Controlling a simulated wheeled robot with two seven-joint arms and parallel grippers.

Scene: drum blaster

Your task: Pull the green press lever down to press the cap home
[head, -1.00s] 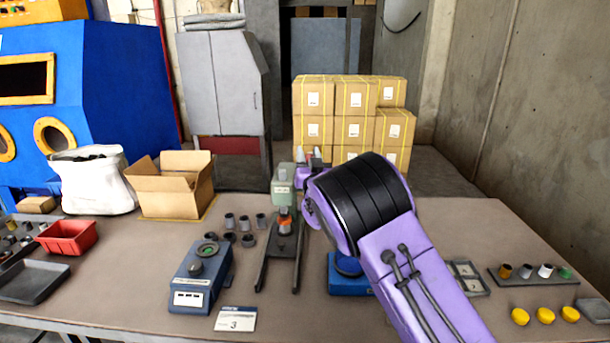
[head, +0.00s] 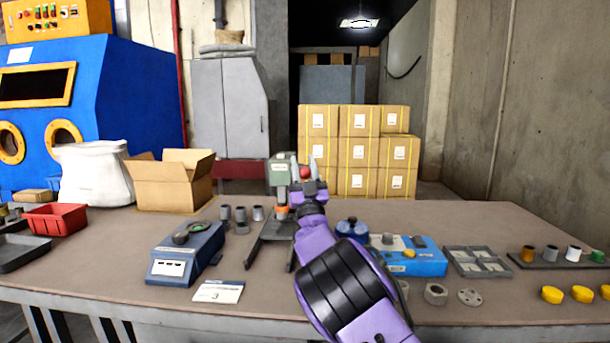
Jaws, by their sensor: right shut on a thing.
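The pale green press (head: 279,174) stands on a dark forked base (head: 268,243) near the middle of the table. A red knob (head: 305,172) shows at its right side, at the lever. My right gripper (head: 304,168) comes in from the lower right, its fingers pointing up on either side of the knob, and is shut on the lever there. The lever's arm is mostly hidden behind the fingers. An orange piece (head: 282,212) sits low in the press, partly hidden by my gripper. Whether a cap is seated on it I cannot tell. My left gripper is out of view.
A blue-grey device (head: 172,262) and a white card (head: 218,291) lie left of the press. Several grey cylinders (head: 241,214) stand beside it. A blue fixture (head: 424,262) and a grey tray (head: 478,264) are to the right. An open cardboard box (head: 172,188) stands behind left.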

